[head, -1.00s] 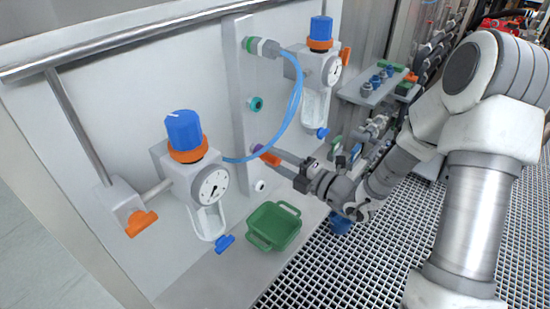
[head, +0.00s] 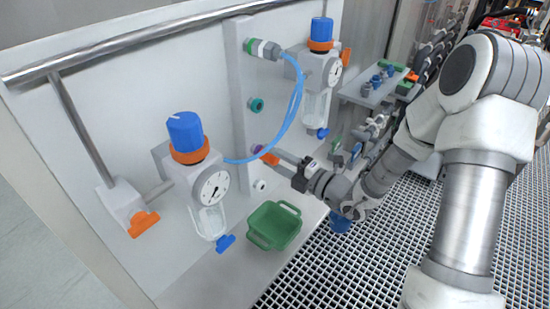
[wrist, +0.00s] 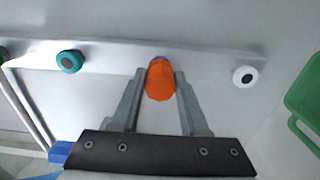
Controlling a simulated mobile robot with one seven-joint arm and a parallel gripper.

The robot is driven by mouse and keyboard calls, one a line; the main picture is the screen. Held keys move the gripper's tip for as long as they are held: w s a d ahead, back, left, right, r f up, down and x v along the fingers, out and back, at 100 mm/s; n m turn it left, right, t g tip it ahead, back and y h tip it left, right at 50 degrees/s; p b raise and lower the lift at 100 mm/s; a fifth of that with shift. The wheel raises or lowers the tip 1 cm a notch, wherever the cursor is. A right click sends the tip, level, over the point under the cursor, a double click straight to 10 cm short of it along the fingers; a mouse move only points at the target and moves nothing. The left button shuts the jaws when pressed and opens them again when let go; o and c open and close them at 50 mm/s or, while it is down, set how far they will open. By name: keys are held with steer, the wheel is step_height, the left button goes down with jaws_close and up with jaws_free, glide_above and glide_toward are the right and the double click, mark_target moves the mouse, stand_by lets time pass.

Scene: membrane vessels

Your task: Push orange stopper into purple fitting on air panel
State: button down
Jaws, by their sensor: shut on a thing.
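The orange stopper (wrist: 160,81) sits between the two fingers of my gripper (wrist: 160,88) in the wrist view, and the fingers are shut on it. The purple fitting (head: 257,149) shows as a small patch on the panel's upright strip in the head view, right at the stopper's tip. In the wrist view only a thin purple edge (wrist: 160,58) shows behind the stopper. The stopper is lined up with the fitting and seems to meet it; how deep it sits is hidden. In the head view my gripper (head: 271,160) points left toward the strip.
A teal fitting (head: 256,104) is above and a white fitting (head: 260,185) below on the same strip. A blue hose (head: 295,100) loops from the top fitting past the purple one. A green tray (head: 273,226) stands below. A regulator with gauge (head: 213,189) is at left.

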steer(key=shift+w+a, duration=0.2)
steer(key=shift+c, duration=1.7)
jaws_free()
steer(key=p+v, duration=0.1)
steer(key=v, duration=1.6)
steer(key=shift+s, duration=0.2)
steer(key=shift+d, duration=0.15)
